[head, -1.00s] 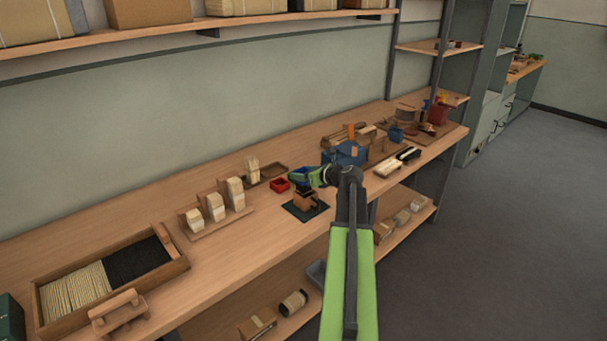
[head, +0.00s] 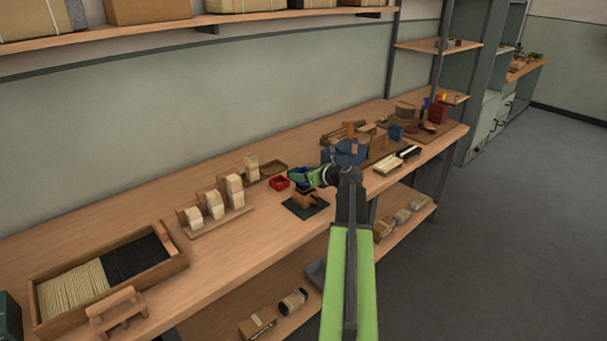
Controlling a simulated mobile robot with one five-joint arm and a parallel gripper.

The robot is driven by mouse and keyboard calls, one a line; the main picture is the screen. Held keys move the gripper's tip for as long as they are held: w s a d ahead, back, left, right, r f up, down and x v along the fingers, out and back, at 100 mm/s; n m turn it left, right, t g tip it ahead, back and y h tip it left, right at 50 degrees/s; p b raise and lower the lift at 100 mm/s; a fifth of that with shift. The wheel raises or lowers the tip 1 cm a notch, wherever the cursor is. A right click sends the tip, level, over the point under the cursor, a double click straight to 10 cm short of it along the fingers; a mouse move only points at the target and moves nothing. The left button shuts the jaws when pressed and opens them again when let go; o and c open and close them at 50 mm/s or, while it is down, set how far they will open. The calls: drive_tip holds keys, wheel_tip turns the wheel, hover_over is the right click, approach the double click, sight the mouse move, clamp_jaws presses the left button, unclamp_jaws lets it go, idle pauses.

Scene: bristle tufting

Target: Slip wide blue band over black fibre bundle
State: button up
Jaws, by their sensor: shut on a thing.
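My gripper (head: 303,177) is at the end of my green arm, over the middle of the workbench. It is shut on the blue band (head: 298,172), which shows as a small dark blue shape at the fingertips. Just below stands a small brown wooden holder (head: 306,198) on a dark green mat (head: 294,210). A dark patch at the holder's top may be the black fibre bundle, but it is too small to be sure. I cannot tell whether the band is around it, touching it or just above it.
A red open box or band (head: 279,183) lies just left of the gripper. A wooden rack (head: 205,227) with several pale bundles stands further left. A wooden tray (head: 177,266) holds pale and black fibres. Blocks and tools crowd the bench to the right.

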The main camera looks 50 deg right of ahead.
drive_tip(key=shift+f, duration=0.15)
drive_tip(key=shift+f+b, duration=2)
drive_tip(key=shift+b, duration=0.05)
drive_tip(key=o, duration=1.4)
drive_tip(key=o, duration=0.4)
drive_tip(key=shift+s, duration=0.1)
drive_tip(key=shift+s+a, duration=0.2)
drive_tip(key=shift+s, duration=1.85)
drive_tip(key=shift+s+a, duration=0.2)
drive_tip(key=shift+s, duration=1.8)
